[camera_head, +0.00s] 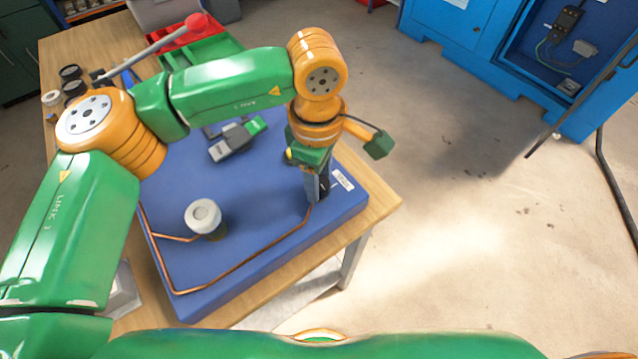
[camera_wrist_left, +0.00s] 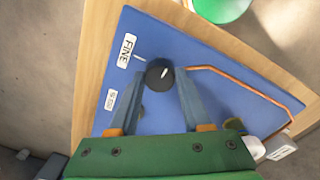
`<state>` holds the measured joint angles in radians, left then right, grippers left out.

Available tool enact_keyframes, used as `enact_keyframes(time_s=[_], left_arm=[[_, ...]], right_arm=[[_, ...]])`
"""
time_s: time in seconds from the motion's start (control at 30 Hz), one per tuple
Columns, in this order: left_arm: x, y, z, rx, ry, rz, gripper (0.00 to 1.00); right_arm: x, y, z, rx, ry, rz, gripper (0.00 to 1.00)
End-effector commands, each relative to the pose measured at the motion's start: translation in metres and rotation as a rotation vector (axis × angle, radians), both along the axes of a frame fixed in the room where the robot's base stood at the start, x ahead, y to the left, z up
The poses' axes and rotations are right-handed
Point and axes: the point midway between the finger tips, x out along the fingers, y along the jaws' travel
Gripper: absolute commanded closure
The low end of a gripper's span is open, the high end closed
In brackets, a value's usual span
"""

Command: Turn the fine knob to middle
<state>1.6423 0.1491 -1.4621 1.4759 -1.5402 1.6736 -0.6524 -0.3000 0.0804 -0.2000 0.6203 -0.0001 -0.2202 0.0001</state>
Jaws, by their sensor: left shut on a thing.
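The fine knob (camera_wrist_left: 160,74) is a round black knob with a white pointer line, on a blue panel (camera_wrist_left: 215,110). It stands beside a white "FINE" label (camera_wrist_left: 127,51) and a short white mark. My left gripper (camera_wrist_left: 160,75) has its two fingers on either side of the knob and is shut on it. In the head view my left gripper (camera_head: 317,192) points down at the right part of the blue panel (camera_head: 255,235), and its fingers mostly hide the knob. The pointer line runs at a slant in the wrist view. My right gripper is not in view.
A copper pipe (camera_head: 235,272) runs along the panel near a white-capped fitting (camera_head: 203,215). A grey and green device (camera_head: 236,140) lies behind. A blue cabinet (camera_head: 480,45) stands right across clear floor.

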Motion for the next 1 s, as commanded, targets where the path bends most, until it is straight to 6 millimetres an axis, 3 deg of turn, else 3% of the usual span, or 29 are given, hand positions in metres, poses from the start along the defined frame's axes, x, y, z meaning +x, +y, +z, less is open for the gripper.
enact_keyframes(time_s=[0.3, 1.0], left_arm=[[0.001, 0.000, -0.002, -0.001, -0.005, 0.297, 1.00], [0.001, -0.001, 0.000, -0.002, -0.003, 0.963, 1.00]], right_arm=[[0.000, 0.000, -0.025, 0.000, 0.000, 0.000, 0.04], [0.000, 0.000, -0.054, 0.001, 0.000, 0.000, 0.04]])
